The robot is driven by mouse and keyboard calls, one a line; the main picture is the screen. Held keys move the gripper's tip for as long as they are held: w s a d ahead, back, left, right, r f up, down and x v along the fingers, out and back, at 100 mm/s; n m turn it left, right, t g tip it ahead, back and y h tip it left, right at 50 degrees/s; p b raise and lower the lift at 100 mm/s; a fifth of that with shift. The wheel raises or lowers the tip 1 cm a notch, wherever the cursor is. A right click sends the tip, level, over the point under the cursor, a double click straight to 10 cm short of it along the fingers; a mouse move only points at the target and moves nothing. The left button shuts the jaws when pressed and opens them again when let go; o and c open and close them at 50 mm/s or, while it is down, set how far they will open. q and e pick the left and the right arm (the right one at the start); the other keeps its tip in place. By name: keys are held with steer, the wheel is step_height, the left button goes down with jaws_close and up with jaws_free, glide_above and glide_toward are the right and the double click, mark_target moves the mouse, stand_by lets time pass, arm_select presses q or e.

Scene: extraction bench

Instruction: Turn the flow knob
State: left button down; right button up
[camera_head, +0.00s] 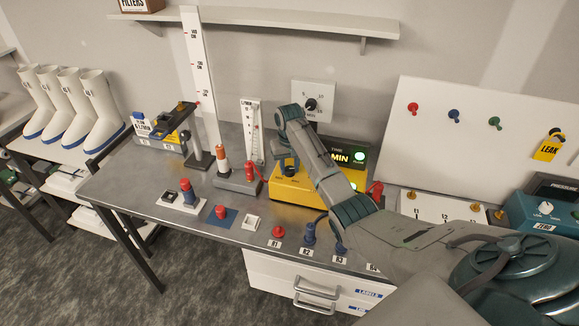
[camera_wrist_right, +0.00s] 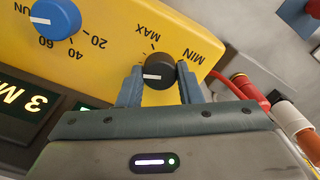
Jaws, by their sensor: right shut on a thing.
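The yellow box (camera_head: 305,187) stands on the bench with a lit display and a green light. In the right wrist view its yellow face (camera_wrist_right: 112,55) bears a black knob (camera_wrist_right: 159,72) with a white pointer line, between MIN and MAX marks. My right gripper (camera_wrist_right: 160,80) is shut on this black knob, a finger on each side. In the head view the right gripper (camera_head: 287,160) is at the box's left end, and the knob is hidden behind it. My left gripper is not in view.
A blue dial (camera_wrist_right: 56,18) is on the same face. A flow tube (camera_head: 252,130) stands behind the box, and a red-and-white cylinder (camera_head: 223,163) stands left of it. A wall dial (camera_head: 312,104) is above. Several plugs, including a red one (camera_head: 278,232), line the front edge.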

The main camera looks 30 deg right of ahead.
mark_target(290, 168)
steer(key=shift+n, duration=0.3)
steer(key=o, duration=1)
steer(key=shift+r, duration=0.1)
step_height(290, 168, up, 6)
steer(key=b, duration=0.3)
steer(key=shift+r, duration=0.2)
step_height(290, 168, up, 2)
steer(key=shift+r, duration=0.1)
step_height(290, 168, up, 2)
steer(key=shift+r+p, duration=0.1)
steer(key=shift+p, duration=1.05)
